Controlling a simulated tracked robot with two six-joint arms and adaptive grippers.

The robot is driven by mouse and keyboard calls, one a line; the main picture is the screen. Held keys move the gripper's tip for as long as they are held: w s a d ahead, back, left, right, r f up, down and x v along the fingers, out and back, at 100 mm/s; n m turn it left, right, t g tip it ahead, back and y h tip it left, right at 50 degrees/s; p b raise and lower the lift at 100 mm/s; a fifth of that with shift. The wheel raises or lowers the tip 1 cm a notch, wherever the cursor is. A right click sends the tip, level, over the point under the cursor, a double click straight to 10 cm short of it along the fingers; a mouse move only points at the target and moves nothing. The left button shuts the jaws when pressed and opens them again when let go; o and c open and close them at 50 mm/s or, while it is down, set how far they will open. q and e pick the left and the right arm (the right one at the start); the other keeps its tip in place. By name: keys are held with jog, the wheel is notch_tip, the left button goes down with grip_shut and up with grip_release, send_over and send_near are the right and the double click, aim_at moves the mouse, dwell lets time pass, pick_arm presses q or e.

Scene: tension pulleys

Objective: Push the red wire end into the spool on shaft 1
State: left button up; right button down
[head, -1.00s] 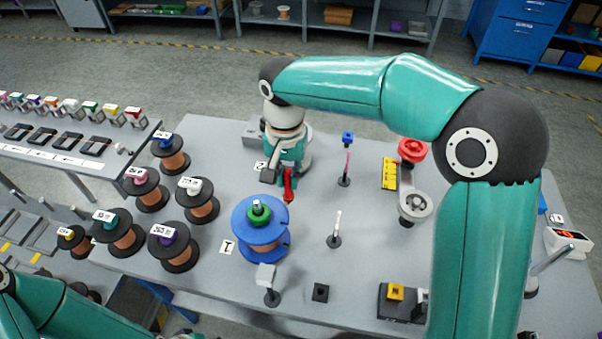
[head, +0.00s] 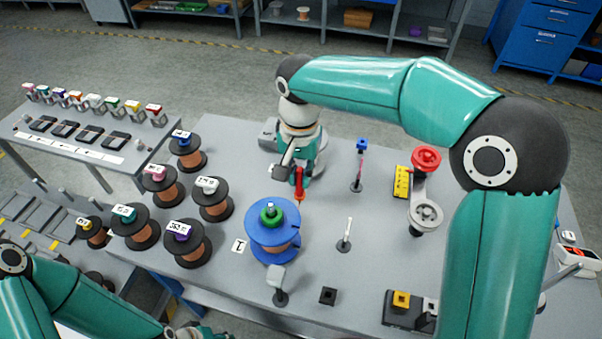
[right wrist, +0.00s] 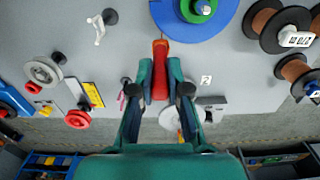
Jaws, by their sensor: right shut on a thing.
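The blue spool (head: 265,246) stands on shaft 1, beside the label "1" (head: 239,246), with a green ring and a knob on top. It also shows at the top of the right wrist view (right wrist: 222,22). My right gripper (head: 298,178) is shut on the red wire end (head: 299,188), behind the spool and slightly right of it. In the right wrist view the red wire end (right wrist: 160,58) sticks out between the fingers (right wrist: 160,80) toward the spool, its tip close to the rim. Whether they touch is unclear. My left arm is at the lower left; its fingers cannot be made out.
Several dark-flanged copper spools (head: 185,244) stand left of the blue spool. A white-tipped post (head: 346,236), a grey-topped post (head: 278,282) and a small black block (head: 328,296) stand nearby. A red knob (head: 426,158) and a grey pulley (head: 425,215) are at right.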

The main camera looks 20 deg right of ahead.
jog(key=w+a+p, duration=0.1)
jog(key=a, duration=0.1)
jog(key=w+a+p, duration=0.2)
jog(key=shift+w+f, duration=0.15)
jog(key=shift+w, duration=0.05)
dwell(0.5)
jog(key=shift+s, duration=0.15)
jog(key=s+d+f+b, duration=0.1)
jog(key=s+b, duration=0.5)
jog(key=s, duration=0.1)
jog(key=shift+s+d, duration=0.15)
jog(key=shift+s, duration=0.25)
dwell(1.3)
jog(key=shift+f+b, duration=0.75)
jog(key=shift+f, duration=0.4)
dwell(1.3)
dwell(0.3)
